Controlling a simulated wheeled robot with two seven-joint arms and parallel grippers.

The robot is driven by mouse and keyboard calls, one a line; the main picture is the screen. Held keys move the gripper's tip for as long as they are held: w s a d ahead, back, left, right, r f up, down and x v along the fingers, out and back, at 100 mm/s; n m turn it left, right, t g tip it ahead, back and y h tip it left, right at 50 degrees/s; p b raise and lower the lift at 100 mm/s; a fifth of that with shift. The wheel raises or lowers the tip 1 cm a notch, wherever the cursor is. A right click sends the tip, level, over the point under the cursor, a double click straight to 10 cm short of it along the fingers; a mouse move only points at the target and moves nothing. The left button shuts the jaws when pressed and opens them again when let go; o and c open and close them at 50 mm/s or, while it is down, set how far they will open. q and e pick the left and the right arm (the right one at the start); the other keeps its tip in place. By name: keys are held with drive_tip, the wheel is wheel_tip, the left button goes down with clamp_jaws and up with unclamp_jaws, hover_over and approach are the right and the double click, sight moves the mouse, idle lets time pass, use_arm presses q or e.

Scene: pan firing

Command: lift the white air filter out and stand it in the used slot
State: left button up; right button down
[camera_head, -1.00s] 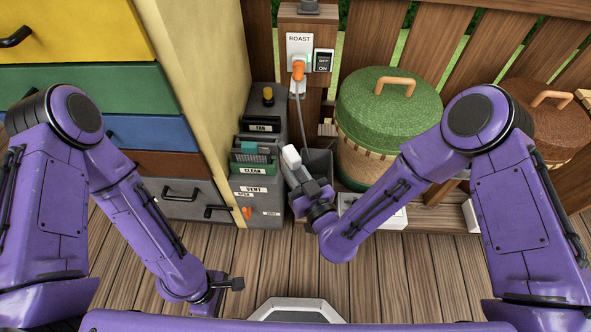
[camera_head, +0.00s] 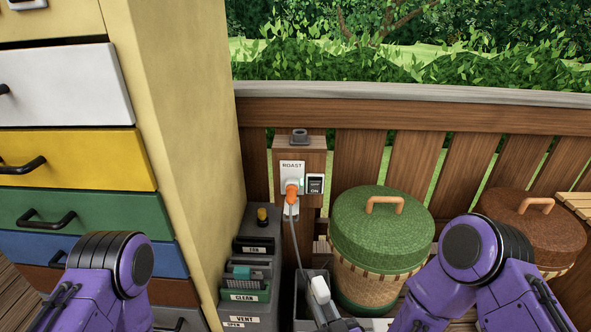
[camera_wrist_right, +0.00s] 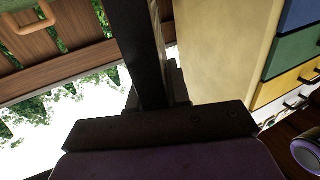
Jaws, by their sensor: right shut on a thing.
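No label for a used slot is readable. In the right wrist view my dark gripper fingers (camera_wrist_right: 150,60) show, but the filter is hidden. My left arm shows at the lower left, with its gripper out of view.
A grey unit (camera_head: 262,272) with FAN, CLEAN and VENT labels stands left of the bin; a teal piece (camera_head: 242,272) sits at CLEAN. A green-lidded basket (camera_head: 382,235) stands close on the right.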

drive_tip(key=w+d+r+m+h, duration=0.2)
drive_tip(key=d+r+h, duration=0.3)
drive_tip(key=d, duration=0.8)
wheel_tip(320, 180, up, 2)
drive_tip(key=shift+w+d+r+m+t+h, duration=0.2)
drive_tip(key=shift+d+r+m+t+h, duration=0.15)
drive_tip(key=shift+m, duration=0.45)
drive_tip(key=shift+f, duration=0.15)
